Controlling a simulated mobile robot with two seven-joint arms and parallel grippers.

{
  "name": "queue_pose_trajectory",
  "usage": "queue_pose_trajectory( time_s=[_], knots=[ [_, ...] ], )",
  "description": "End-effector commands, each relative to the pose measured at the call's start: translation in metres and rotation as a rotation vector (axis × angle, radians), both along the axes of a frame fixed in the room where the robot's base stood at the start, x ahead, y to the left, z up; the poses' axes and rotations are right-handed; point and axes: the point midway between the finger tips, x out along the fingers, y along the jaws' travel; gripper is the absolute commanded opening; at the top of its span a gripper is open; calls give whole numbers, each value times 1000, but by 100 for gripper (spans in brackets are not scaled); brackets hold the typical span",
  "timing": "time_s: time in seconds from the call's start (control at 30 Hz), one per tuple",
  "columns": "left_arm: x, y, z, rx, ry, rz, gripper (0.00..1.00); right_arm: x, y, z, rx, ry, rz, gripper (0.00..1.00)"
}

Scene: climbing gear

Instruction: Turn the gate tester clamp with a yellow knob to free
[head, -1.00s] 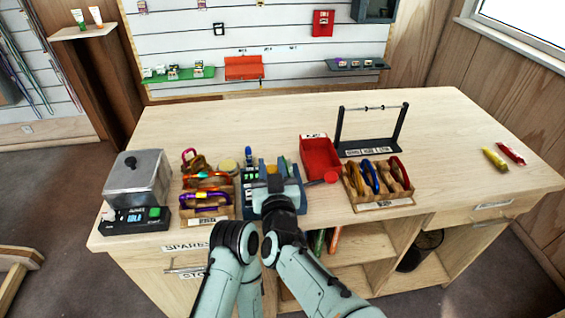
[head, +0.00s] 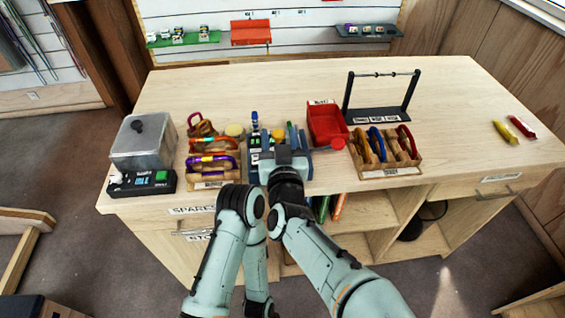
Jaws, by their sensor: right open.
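A blue bench device (head: 254,157), which looks like the gate tester, stands near the front edge of the table, left of centre. My right gripper (head: 284,158) is over its front part and hides much of it. A small yellow spot (head: 278,134), perhaps the clamp's knob, shows just beyond the gripper. The clamp's setting cannot be read. The right gripper is open, and its fingertips are mostly hidden behind its own body; I cannot tell whether it touches the knob. My left arm is folded at the lower middle, and its gripper does not show.
Left of the device are a wooden tray (head: 211,182) of coloured carabiners and a grey box (head: 140,153) behind a black unit (head: 141,183). To the right are a red bin (head: 327,122), another carabiner tray (head: 390,172) and a black rack (head: 381,121). The table's right part is mostly clear.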

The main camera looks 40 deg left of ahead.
Motion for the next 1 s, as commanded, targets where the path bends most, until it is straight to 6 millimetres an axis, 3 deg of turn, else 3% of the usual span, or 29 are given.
queue_pose_trajectory(
  time_s=[0.3,0.5,1.0],
  knots=[
    [2,0,-7,1,-10,2,46,-53,-48,0,3,0,3,54],
    [3,0,-8,2,-14,3,46,-76,-69,0,1,0,2,54],
    [3,0,-8,3,-15,4,46,-85,-76,0,0,0,1,54]
  ],
)
